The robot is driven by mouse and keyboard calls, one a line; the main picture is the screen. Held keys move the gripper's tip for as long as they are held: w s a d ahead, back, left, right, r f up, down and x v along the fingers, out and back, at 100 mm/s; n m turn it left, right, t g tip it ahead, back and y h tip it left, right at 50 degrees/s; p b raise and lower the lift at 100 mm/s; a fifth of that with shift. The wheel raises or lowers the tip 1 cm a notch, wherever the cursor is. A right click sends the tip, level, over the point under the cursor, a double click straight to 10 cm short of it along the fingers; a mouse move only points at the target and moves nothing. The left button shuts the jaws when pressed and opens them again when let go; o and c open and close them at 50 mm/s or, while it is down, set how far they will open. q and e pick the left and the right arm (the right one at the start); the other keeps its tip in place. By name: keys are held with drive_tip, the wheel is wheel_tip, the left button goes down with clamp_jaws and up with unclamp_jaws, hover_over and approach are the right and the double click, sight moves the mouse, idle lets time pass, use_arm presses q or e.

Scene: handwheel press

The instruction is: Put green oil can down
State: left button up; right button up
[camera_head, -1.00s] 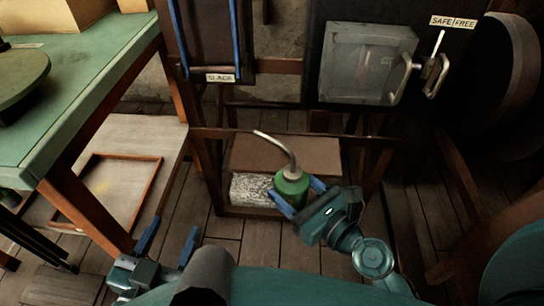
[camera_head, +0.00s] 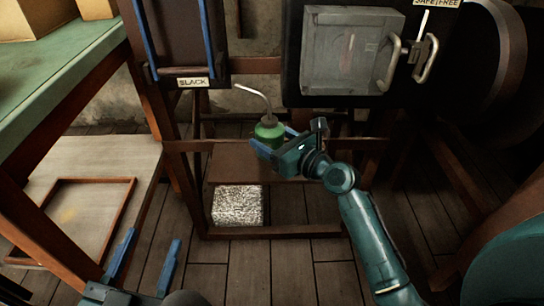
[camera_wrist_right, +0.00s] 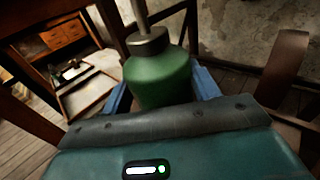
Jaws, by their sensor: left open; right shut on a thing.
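The green oil can (camera_head: 268,132) has a grey neck and a long bent spout leaning up and left. My right gripper (camera_head: 272,148) is shut on it and holds it upright, in the head view over or near the wooden shelf (camera_head: 238,168) of the low frame. I cannot tell whether its base touches the shelf. In the right wrist view the can (camera_wrist_right: 160,77) sits between the two blue fingers; its base is hidden. My left gripper (camera_head: 146,262) is open and empty at the lower left.
A speckled grey-white block (camera_head: 238,205) lies low in the frame. Above are the "SLACK" panel (camera_head: 193,82) and a dark box with a clear door (camera_head: 352,52) and handles. A green-topped table (camera_head: 60,60) stands left. Plank floor (camera_head: 290,270) is bare in front.

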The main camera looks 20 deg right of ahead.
drive_tip(key=shift+w, duration=0.3)
drive_tip(key=shift+f+b, duration=0.25)
drive_tip(key=shift+b, duration=0.2)
wheel_tip(320, 180, down, 2)
drive_tip(key=b, duration=0.2)
drive_tip(key=shift+b, duration=0.4)
drive_tip(key=shift+f+b, duration=0.45)
drive_tip(key=shift+b, duration=0.25)
use_arm(q)
drive_tip(key=shift+w+d+r+m+t+h, duration=0.15)
drive_tip(key=shift+w+r+t+h, duration=0.1)
drive_tip(key=shift+r+h, duration=0.3)
drive_tip(key=shift+w+d+r+m+t+h, duration=0.15)
drive_tip(key=shift+r+t+h, duration=0.1)
drive_tip(key=shift+r+h, duration=0.25)
use_arm(e)
drive_tip(key=shift+r, duration=0.1)
use_arm(q)
drive_tip(key=shift+a+f, duration=0.1)
use_arm(e)
drive_tip(key=o, duration=1.2)
drive_tip(key=shift+f, duration=0.25)
drive_tip(key=shift+c, duration=0.2)
drive_tip(key=shift+r, duration=0.1)
